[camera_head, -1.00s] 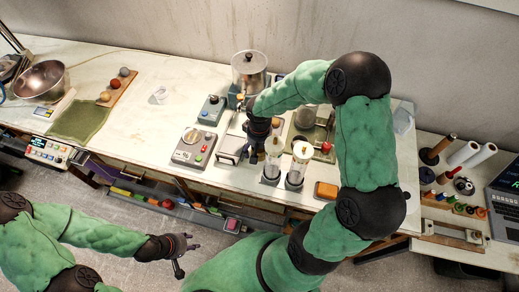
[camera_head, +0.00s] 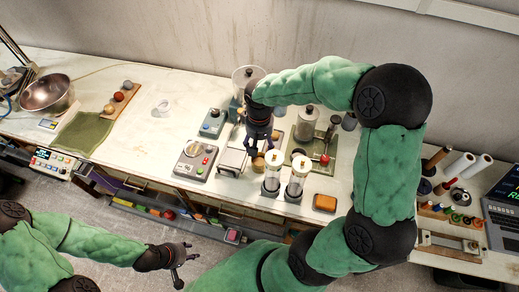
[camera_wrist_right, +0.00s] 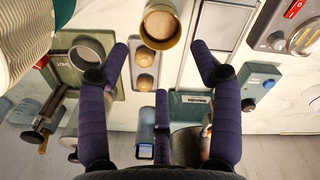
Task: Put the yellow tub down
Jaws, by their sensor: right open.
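The yellow tub (camera_head: 258,163) stands upright on the white bench, just left of two clear jars with pale lids (camera_head: 272,172). In the right wrist view the tub (camera_wrist_right: 160,24) shows its round rim and tan contents. My right gripper (camera_head: 257,148) is open and empty behind the tub. In the wrist view its fingers (camera_wrist_right: 160,55) are spread and apart from the tub. My left gripper (camera_head: 185,260) hangs low in front of the bench, with its fingers apart and nothing in it.
A grey-white pad (camera_head: 233,161) and a scale with buttons (camera_head: 195,158) lie left of the tub.

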